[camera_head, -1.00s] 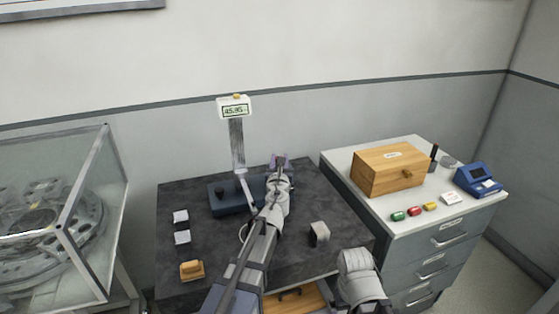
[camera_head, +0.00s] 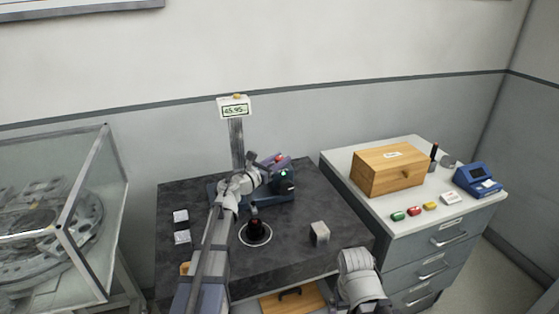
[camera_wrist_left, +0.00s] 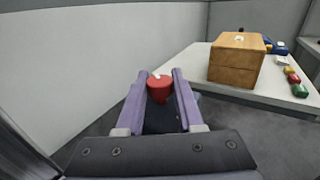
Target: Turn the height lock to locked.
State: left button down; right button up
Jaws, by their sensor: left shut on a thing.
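A height gauge with a dark blue base (camera_head: 214,196), a grey column (camera_head: 236,145) and a display (camera_head: 235,109) stands at the back of the dark table. A red knob (camera_head: 279,157), apparently the height lock, is at the top right of its blue body. My left gripper (camera_head: 273,160) reaches it from the left, with purple fingers. In the left wrist view the red knob (camera_wrist_left: 159,92), bearing a white mark, sits between the fingers (camera_wrist_left: 160,74), which are shut on it. My right arm shows at the lower right, but its jaws are not visible.
A black part (camera_head: 255,229) stands in a white ring on the dark table (camera_head: 310,260). A light grey block (camera_head: 320,233) is to its right. Two small pale blocks (camera_head: 181,226) are at left. A wooden box (camera_head: 390,169) stands on the right cabinet. A glass case (camera_head: 95,200) is at left.

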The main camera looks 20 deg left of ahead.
dwell(0.3)
pick_arm(q)
jog(key=c, duration=0.5)
grip_release()
jog(key=shift+c, duration=0.2)
jog(key=v, duration=0.7)
jog(key=shift+s+a, duration=0.25)
jog(key=shift+s, duration=0.05)
